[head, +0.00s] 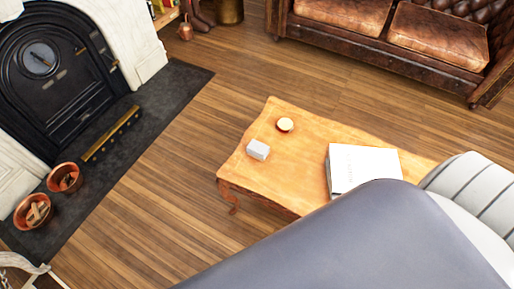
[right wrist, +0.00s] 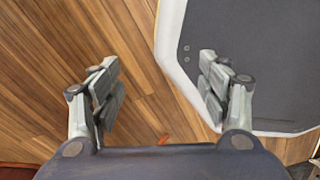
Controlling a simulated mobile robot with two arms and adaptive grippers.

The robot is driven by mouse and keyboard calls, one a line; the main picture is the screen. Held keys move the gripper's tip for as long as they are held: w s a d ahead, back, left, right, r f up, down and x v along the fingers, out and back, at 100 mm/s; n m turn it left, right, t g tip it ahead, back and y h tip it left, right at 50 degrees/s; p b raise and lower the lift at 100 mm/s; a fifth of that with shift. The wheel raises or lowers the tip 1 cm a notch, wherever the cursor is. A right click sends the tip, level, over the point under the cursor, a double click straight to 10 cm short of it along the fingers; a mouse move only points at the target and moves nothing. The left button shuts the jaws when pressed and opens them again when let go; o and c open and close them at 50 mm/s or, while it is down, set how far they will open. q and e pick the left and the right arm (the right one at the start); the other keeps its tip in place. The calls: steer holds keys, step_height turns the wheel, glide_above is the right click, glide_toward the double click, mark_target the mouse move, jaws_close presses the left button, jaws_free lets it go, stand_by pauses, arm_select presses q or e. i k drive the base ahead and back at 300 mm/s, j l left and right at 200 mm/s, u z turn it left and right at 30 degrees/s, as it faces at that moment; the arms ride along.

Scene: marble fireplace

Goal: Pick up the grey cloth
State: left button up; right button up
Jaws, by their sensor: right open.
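A small pale grey block-like item (head: 258,149) lies on the left part of the wooden coffee table (head: 245,172) in the head view. It may be the folded grey cloth, but it is too small to tell. My right gripper (right wrist: 160,88) shows in the right wrist view with its two fingers wide apart and nothing between them. Wooden floor lies under it, and the small grey item is not in that view. My left gripper is not in view.
A round pale item (head: 285,124) and a large white book (head: 362,168) are on the table. A brown leather sofa (head: 345,22) stands behind. A black fireplace (head: 50,75) with copper buckets (head: 65,178) is at left. Floor between hearth and table is clear.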

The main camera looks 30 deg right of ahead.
mark_target(258, 150)
steer(key=j+z, duration=0.35)
steer(key=i+j+z, duration=0.1)
steer(key=z, duration=0.3)
